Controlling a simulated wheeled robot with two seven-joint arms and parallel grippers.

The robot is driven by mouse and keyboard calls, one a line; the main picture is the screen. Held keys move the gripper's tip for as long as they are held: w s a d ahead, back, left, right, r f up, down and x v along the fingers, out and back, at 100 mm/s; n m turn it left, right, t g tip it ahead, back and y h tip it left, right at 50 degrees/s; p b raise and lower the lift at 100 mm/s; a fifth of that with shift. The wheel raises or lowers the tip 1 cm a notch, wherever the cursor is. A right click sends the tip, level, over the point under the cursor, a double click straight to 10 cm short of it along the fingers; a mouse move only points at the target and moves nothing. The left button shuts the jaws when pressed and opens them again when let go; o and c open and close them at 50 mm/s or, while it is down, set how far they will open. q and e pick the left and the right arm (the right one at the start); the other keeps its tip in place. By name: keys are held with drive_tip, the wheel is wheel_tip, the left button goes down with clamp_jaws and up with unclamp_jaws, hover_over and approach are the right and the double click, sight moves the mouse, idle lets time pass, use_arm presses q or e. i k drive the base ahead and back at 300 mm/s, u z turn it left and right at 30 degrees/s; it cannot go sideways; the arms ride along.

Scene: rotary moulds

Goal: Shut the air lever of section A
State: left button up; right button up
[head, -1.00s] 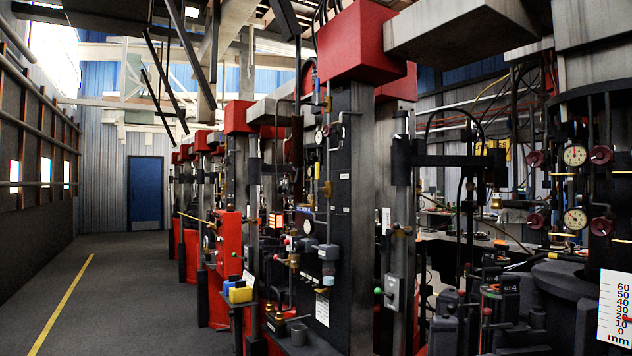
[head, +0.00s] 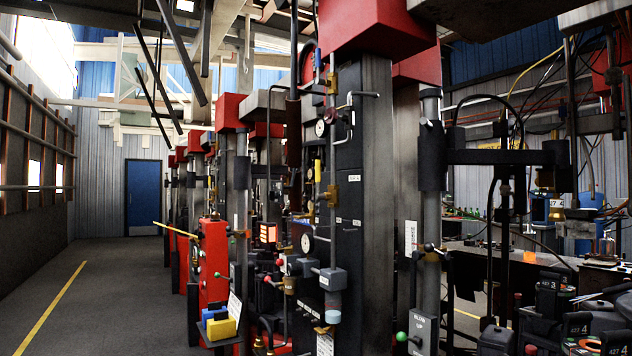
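Neither of my grippers is in view. A tall dark control panel (head: 347,160) stands on a red-topped column near the middle of the head view. Small white labels on it are too small to read, so I cannot tell which section it belongs to. Its left edge carries pipes, gauges and valves, among them a yellow handle (head: 318,171) and a blue handle (head: 317,62). Lower down are a small red-knobbed lever (head: 280,262) and a grey filter bowl (head: 333,300). I cannot tell which of these is the air lever.
An open grey aisle (head: 110,290) with a yellow floor line (head: 50,308) runs along the left to a blue door (head: 143,192). A shelf with blue and yellow boxes (head: 221,327) juts out beside the machines. Black moulds (head: 555,297) crowd the lower right.

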sight(319, 196)
drive_tip(key=i, duration=0.7)
drive_tip(key=k, duration=0.5)
drive_tip(key=u, duration=1.45)
drive_tip(key=i, duration=2.1)
drive_tip(key=z, duration=2.3)
